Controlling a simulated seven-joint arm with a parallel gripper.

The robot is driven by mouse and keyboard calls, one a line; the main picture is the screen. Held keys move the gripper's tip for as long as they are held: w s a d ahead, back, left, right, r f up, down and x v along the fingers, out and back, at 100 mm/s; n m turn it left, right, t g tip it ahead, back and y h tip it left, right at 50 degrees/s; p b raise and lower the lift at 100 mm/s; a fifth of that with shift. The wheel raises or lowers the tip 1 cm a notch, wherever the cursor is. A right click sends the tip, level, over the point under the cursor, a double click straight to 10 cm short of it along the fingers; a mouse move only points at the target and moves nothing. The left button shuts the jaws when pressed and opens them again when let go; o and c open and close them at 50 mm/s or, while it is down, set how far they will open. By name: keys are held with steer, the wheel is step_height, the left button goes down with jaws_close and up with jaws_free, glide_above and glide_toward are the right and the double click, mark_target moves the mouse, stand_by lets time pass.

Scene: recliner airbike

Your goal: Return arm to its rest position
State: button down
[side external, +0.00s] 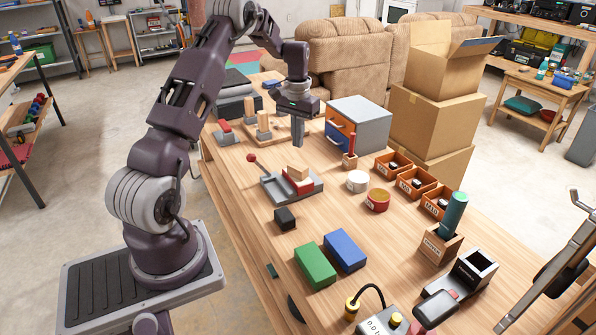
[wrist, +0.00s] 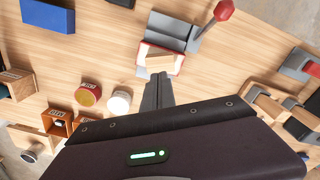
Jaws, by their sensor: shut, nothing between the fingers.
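My arm reaches over the wooden workbench (side external: 330,230) from its base at the left. My gripper (side external: 297,142) points down above the far half of the bench. Its fingers are shut with nothing between them. In the wrist view the closed fingers (wrist: 158,92) stand in the middle, with bench parts beyond them. The fingertips look clear of the objects in the side view, though their exact height above the bench is hard to tell.
A grey tray with a red-knobbed lever (side external: 268,188), white and red round tins (side external: 357,181), green and blue blocks (side external: 315,265), and a small drawer cabinet (side external: 372,128) stand around the gripper. Orange bins (side external: 415,182) line the right. Cardboard boxes (side external: 430,125) stand behind.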

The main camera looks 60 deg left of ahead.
steer(key=s+d+r+m+t, duration=0.1)
steer(key=s+d+r+m, duration=0.15)
steer(key=d+r, duration=0.7)
steer(key=s+d+r+m+t, duration=0.15)
steer(key=s+d+r, duration=0.25)
steer(key=d+r, duration=0.6)
steer(key=s+d+m+t, duration=0.1)
steer(key=s+d, duration=0.5)
steer(key=s, duration=0.3)
steer(key=s+d+m+t, duration=0.1)
steer(key=s+d+t, duration=0.1)
steer(key=s+d, duration=0.5)
steer(key=shift+s+d+f, duration=0.15)
steer(key=shift+s+f, duration=0.1)
steer(key=shift+s, duration=1)
